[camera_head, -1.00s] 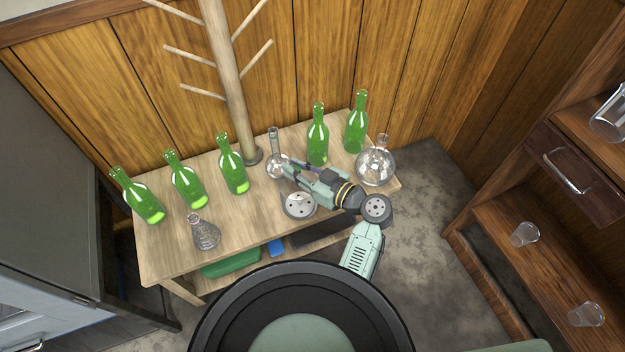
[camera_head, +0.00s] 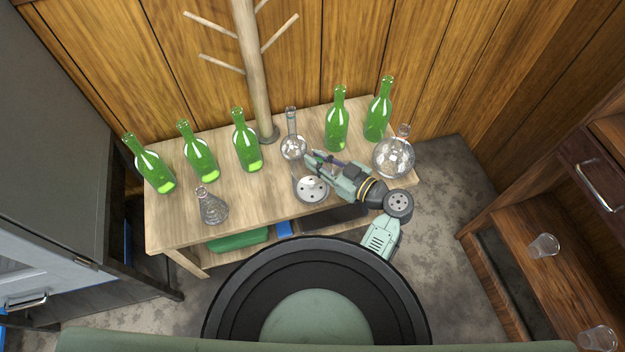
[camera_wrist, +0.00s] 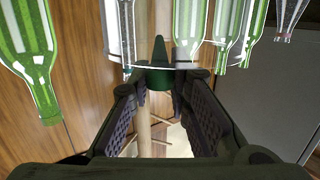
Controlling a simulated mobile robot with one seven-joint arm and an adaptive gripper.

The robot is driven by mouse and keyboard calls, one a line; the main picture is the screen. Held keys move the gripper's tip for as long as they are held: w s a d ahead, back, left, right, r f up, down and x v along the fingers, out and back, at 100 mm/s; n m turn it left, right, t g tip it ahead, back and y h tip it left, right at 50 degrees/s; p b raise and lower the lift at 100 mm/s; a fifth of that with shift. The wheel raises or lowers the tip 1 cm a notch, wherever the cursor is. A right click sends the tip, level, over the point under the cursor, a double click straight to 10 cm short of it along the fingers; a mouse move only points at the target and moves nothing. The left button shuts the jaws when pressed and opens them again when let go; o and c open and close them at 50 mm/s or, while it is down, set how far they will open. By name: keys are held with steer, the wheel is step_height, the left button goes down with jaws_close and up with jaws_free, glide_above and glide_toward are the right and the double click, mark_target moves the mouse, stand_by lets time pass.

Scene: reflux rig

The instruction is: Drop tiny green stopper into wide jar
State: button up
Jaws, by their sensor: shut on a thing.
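My gripper (camera_wrist: 160,80) is shut on a small dark green stopper (camera_wrist: 160,62), a tapered piece held between the fingertips in the wrist view. In the head view my gripper (camera_head: 310,160) is over the wooden table, just right of a small round flask (camera_head: 293,148) with a long neck. The stopper is too small to make out there. I cannot tell for certain which vessel is the wide jar; clear open glasses stand on the right shelf, one upper (camera_head: 543,245) and one lower (camera_head: 598,339).
Several green bottles (camera_head: 248,148) stand along the wooden table (camera_head: 180,228). A conical flask (camera_head: 213,208) is at front left, a large round flask (camera_head: 394,157) at the right end. A wooden post (camera_head: 250,70) rises behind. Bare floor (camera_head: 440,225) lies between table and shelf.

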steer(key=shift+f, duration=0.2)
steer(key=o, duration=0.8)
steer(key=shift+o, duration=0.2)
steer(key=shift+d, duration=0.1)
steer(key=v, duration=1.2)
